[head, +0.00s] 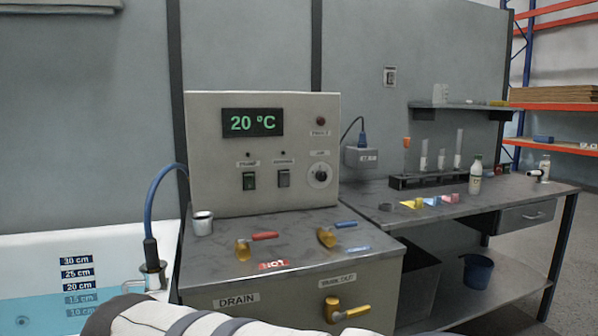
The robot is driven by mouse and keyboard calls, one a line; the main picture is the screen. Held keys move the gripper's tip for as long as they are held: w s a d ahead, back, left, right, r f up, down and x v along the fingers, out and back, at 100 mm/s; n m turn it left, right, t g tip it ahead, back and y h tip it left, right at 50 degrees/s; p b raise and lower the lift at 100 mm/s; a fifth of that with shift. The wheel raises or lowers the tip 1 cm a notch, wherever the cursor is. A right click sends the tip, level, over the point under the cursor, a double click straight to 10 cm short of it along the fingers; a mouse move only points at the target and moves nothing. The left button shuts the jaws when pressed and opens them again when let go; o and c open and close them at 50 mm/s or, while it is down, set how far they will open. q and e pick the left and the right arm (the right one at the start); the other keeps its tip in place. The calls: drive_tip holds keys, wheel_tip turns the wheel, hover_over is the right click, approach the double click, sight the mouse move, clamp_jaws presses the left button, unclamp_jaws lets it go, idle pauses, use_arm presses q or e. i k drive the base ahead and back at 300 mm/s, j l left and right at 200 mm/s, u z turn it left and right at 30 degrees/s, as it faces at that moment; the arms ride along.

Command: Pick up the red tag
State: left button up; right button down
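The red tag (273,265) is a small flat red label with white lettering, which seems to read HOT. It lies on the grey metal top of the control cabinet (215,262), near its front edge. Behind it is a yellow valve with a red lever (258,240). A blue tag (358,249) lies on the same top to the right, near a yellow valve with a blue lever (335,231). Part of my arm crosses the bottom edge, below the cabinet top and apart from the red tag. Neither gripper is in view.
A control box (290,195) showing 20 ºC stands behind the tags. A metal cup (202,223) stands at the left corner. A water-filled bathtub (100,250) is at left. A workbench (500,200) with test tubes and bottles is at right.

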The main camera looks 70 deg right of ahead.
sight(498, 168)
drive_tip(key=k+l+z, duration=0.15)
drive_tip(key=l+z, duration=0.25)
drive_tip(key=l, duration=0.15)
drive_tip(key=l+z, duration=0.8)
drive_tip(key=l, duration=0.3)
drive_tip(key=i+l+z, duration=0.1)
drive_tip(key=l+z, duration=0.25)
drive_tip(key=l, duration=0.2)
drive_tip(key=i+l+z, duration=0.2)
drive_tip(key=l+z, duration=0.2)
drive_tip(key=i+l+z, duration=0.25)
drive_tip(key=l+z, duration=0.15)
drive_tip(key=l, duration=0.2)
drive_tip(key=i+l+z, duration=0.6)
drive_tip(key=z, duration=0.2)
drive_tip(key=l, duration=0.1)
